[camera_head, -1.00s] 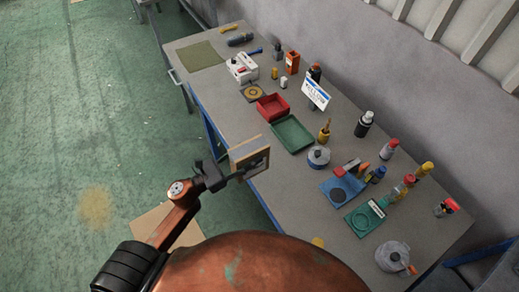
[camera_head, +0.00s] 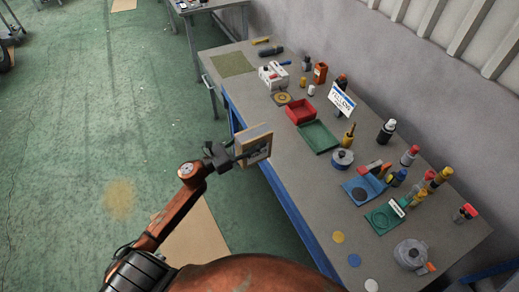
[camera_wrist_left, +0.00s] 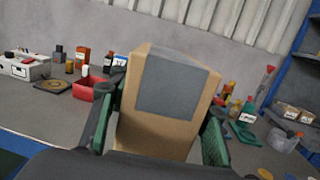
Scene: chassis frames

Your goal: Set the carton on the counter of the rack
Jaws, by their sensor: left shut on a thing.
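My left gripper (camera_head: 232,153) is shut on a small brown carton (camera_head: 256,143), held up beside the left edge of the long table. In the left wrist view the carton (camera_wrist_left: 150,125) stands between the two green-padded fingers, with a grey panel on its face. In that view a blue rack-like frame (camera_wrist_left: 291,70) shows at the right edge, with boxes on a shelf; whether it is the task's rack I cannot tell. My right gripper is not in view.
The long grey table (camera_head: 290,185) carries a red tray (camera_head: 300,111), a green tray (camera_head: 319,137), a sign (camera_head: 341,98), a blue mat (camera_head: 363,188) and several bottles. Its near left strip is mostly clear. Green floor (camera_head: 90,110) lies open on the left, with a flat cardboard sheet (camera_head: 197,232).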

